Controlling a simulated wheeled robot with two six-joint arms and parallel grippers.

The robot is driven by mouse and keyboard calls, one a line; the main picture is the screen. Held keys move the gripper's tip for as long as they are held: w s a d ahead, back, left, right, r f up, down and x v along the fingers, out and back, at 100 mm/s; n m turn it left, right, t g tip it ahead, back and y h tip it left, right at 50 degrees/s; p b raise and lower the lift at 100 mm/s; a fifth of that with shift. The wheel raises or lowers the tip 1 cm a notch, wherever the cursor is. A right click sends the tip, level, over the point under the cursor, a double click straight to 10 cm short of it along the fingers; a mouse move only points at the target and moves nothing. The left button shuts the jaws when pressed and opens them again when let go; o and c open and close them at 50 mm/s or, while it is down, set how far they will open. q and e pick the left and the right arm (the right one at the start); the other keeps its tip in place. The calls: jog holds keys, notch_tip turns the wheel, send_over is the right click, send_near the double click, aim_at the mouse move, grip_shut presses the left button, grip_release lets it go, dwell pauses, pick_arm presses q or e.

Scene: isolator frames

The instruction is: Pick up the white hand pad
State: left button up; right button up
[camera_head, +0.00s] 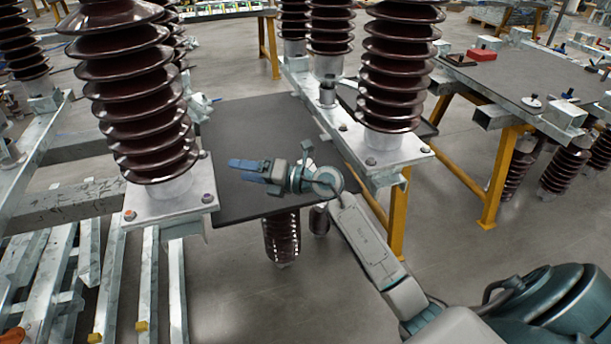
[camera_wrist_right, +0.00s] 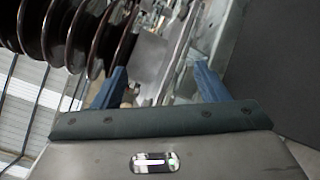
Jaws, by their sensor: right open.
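I cannot pick out a white hand pad for certain in either view. A small white disc with a dark top (camera_head: 531,102) lies on the right-hand table, too small to identify. My right gripper (camera_head: 240,166) is held over the dark middle table, with its blue fingers pointing left. In the wrist view the two blue fingers of the right gripper (camera_wrist_right: 158,82) stand apart with nothing held between them. My left gripper is not in view.
A dark brown ribbed insulator (camera_head: 140,95) on a metal plate stands left of the right gripper, another (camera_head: 395,75) to its right. The middle table (camera_head: 240,130) looks bare. The right-hand table (camera_head: 500,80) carries a red box (camera_head: 481,55) and small parts.

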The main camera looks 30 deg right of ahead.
notch_tip(320, 180, down, 2)
jog(key=w+d+n+g+h, duration=0.2)
jog(key=d+n+g+h, duration=0.1)
jog(key=m+g+h+b, duration=0.25)
jog(key=g+h, duration=0.35)
jog(key=h, duration=0.4)
send_near(309, 164)
jog(key=f, duration=0.2)
jog(key=a+f+p, duration=0.1)
jog(key=shift+s+f, duration=0.1)
jog(key=shift+f, duration=0.3)
jog(key=x, duration=0.4)
jog(key=shift+w+d+f, duration=0.1)
jog(key=shift+w+f, duration=0.05)
jog(key=shift+w, duration=0.15)
jog(key=shift+w+f, duration=0.15)
jog(key=shift+f, duration=0.2)
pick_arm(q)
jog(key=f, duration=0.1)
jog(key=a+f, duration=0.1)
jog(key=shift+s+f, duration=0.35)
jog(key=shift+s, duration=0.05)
pick_arm(e)
jog(key=c, duration=1.2)
